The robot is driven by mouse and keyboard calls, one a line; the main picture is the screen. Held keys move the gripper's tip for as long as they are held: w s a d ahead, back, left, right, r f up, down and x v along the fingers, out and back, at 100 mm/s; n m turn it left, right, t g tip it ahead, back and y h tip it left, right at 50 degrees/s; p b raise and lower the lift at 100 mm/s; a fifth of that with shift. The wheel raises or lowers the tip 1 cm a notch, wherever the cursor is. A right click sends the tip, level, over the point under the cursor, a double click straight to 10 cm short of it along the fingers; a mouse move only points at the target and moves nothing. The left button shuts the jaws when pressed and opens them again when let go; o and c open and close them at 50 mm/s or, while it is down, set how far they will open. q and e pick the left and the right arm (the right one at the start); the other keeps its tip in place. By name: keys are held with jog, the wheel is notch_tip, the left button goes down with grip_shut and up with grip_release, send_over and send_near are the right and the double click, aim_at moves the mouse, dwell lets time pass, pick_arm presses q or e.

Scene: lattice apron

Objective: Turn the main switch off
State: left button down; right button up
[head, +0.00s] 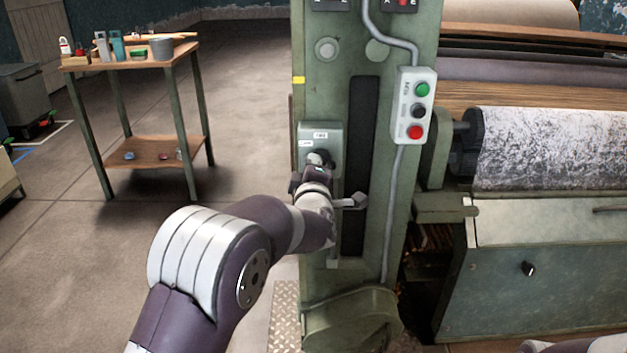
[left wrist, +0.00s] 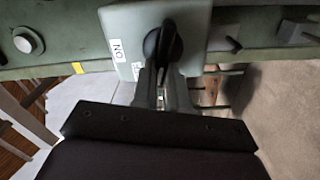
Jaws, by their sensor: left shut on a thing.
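The main switch is a grey-green box (head: 333,135) with small white labels, mounted on the green machine column. It also shows in the left wrist view (left wrist: 190,18), where one label reads "ON". Its black rotary knob (left wrist: 163,43) sits on the face of the box. My left gripper (head: 318,160) is at the knob, and in the left wrist view its two fingers (left wrist: 163,80) are shut on the knob from either side. In the head view the gripper and wrist hide most of the knob. My right gripper is not in view.
A control box (head: 416,105) with green, black and red buttons hangs on the column to the right of the switch. A lever (head: 352,201) sticks out just right of my wrist. A wooden table (head: 130,50) with small items stands back left, with open floor between.

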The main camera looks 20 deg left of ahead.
pick_arm(q)
jog(key=shift+f+n+b, duration=0.2)
jog(key=shift+n+b, duration=0.6)
jog(key=shift+b, duration=0.05)
jog(key=shift+f+n+b, duration=0.15)
jog(key=shift+n+b, duration=0.65)
jog(key=shift+b, duration=0.05)
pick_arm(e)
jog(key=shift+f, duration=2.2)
pick_arm(q)
jog(key=c, duration=1.1)
grip_release()
jog(key=shift+c, duration=0.2)
jog(key=p+v, duration=0.2)
jog(key=v, duration=1)
jog(key=shift+s, duration=0.35)
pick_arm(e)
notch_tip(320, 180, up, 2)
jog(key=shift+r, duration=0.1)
